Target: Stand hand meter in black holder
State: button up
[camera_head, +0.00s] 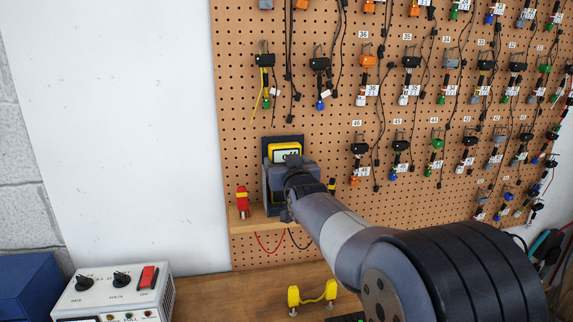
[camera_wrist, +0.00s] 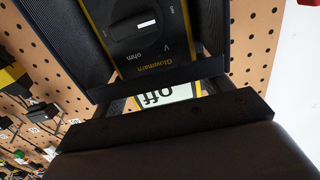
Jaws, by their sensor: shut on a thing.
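The hand meter (camera_head: 275,152) is yellow and black with a grey display. It stands about upright at the black holder (camera_head: 269,140) on the pegboard shelf. In the wrist view its dial face (camera_wrist: 140,25) lies between the holder's dark side walls (camera_wrist: 213,30), and its display reads "off" upside down. My gripper (camera_head: 292,163) is shut on the meter near its display end. Its two dark fingers (camera_wrist: 165,98) cross the wrist view, one on each side of the display. My wrist hides part of the holder, and I cannot see whether the meter rests on its bottom.
Red and black leads hang below. Tagged hooks fill the pegboard (camera_head: 310,125).

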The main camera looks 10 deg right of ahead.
dwell(0.3)
jog(key=o, duration=1.1)
jog(key=shift+f, duration=0.1)
jog(key=shift+c, duration=0.2)
jog(key=shift+f, duration=0.1)
jog(key=s+b, duration=0.3)
jog(key=s, duration=0.8)
jog(key=shift+w, duration=0.15)
jog(key=w+p, duration=0.1)
jog(key=w, duration=0.2)
jog(key=w+p, duration=0.1)
jog(key=w, duration=0.3)
jog(key=w+p, duration=0.1)
jog(key=w, duration=0.2)
jog(key=shift+w+r+p, duration=0.3)
jog(key=shift+r, duration=0.1)
